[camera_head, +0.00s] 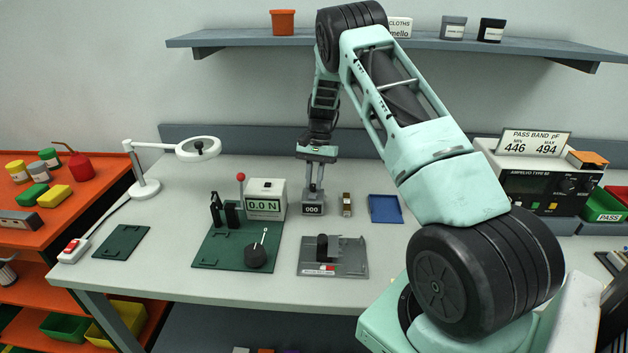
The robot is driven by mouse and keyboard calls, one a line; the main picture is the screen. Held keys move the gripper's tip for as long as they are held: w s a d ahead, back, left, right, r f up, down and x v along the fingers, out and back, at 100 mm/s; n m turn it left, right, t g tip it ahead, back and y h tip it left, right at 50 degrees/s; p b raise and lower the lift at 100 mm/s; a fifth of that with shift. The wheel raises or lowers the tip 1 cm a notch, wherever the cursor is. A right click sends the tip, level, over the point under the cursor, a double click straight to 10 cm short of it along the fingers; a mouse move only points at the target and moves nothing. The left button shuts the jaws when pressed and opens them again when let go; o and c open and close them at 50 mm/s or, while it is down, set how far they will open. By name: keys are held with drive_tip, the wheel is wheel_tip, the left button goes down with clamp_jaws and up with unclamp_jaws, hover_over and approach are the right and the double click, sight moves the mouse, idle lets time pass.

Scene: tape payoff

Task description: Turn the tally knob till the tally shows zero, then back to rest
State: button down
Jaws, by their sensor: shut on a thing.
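The tally (312,209) is a small box on the bench with a dark display on its front that reads 000. My gripper (313,188) points down onto the tally from above. Its fingers are shut on the tally knob, which they largely hide at this distance. The knob's turn angle cannot be made out.
A force gauge (265,206) reading 0.0 N and a green fixture plate (215,250) stand left of the tally. A grey fixture (335,258) lies in front. A shelf (520,44) runs behind.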

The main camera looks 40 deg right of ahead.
drive_tip(key=c, duration=1.3)
unclamp_jaws()
drive_tip(key=shift+c, duration=0.2)
drive_tip(key=shift+r, duration=0.1)
drive_tip(key=b+v, duration=0.2)
drive_tip(key=v, duration=0.5)
drive_tip(key=shift+r, duration=0.15)
drive_tip(key=shift+w, duration=0.1)
